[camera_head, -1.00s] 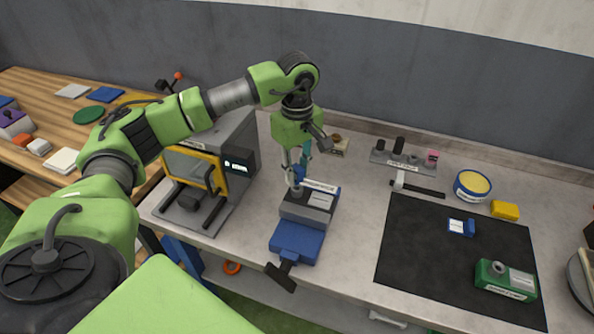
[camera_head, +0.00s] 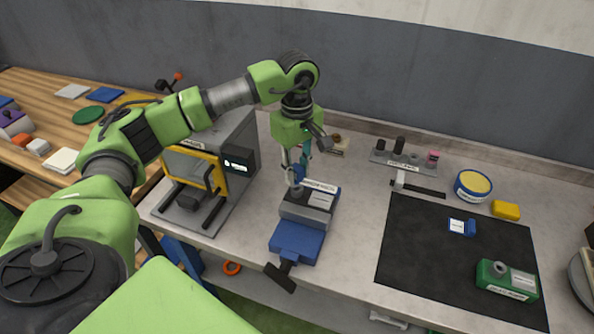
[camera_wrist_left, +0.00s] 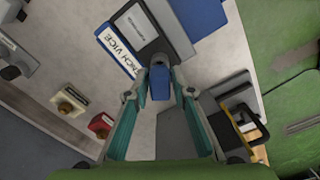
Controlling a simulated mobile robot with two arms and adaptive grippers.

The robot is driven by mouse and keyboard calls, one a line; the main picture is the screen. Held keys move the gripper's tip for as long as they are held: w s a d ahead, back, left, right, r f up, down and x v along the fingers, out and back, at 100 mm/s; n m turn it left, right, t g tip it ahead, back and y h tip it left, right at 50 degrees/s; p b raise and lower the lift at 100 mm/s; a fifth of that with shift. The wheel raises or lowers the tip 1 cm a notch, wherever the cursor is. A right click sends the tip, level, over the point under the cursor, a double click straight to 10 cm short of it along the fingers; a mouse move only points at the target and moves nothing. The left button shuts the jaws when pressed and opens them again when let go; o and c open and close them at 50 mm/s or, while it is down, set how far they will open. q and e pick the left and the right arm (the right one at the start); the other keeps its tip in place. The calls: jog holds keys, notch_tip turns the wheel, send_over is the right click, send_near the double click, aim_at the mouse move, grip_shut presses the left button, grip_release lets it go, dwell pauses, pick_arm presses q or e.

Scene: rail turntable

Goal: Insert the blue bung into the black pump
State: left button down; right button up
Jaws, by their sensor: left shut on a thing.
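My left gripper (camera_head: 297,170) points down over the bench vice and is shut on the blue bung (camera_wrist_left: 160,84). The bung sits between the two teal fingertips, and part of it shows in the head view (camera_head: 299,173). The black pump (camera_head: 306,212) is a dark block with a pale label, held in the blue bench vice (camera_head: 297,243). In the left wrist view the pump (camera_wrist_left: 172,33) has a round dark port at its near end. The bung overlaps this port in the picture; I cannot tell how deep it is. My right gripper is not in view.
A machine with a yellow-framed door (camera_head: 205,165) stands left of the vice. To the right are a black mat (camera_head: 410,250) with a green pump (camera_head: 507,282) and a small blue item (camera_head: 462,227). A rack (camera_head: 380,157), yellow tub (camera_head: 473,185) and yellow block (camera_head: 506,210) stand behind.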

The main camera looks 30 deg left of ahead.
aim_at(297, 184)
pick_arm(q)
jog(key=shift+f+b, duration=1.4)
jog(key=shift+f, duration=0.3)
jog(key=c, duration=1.7)
grip_release()
jog(key=shift+r, duration=0.1)
notch_tip(297, 184, up, 12)
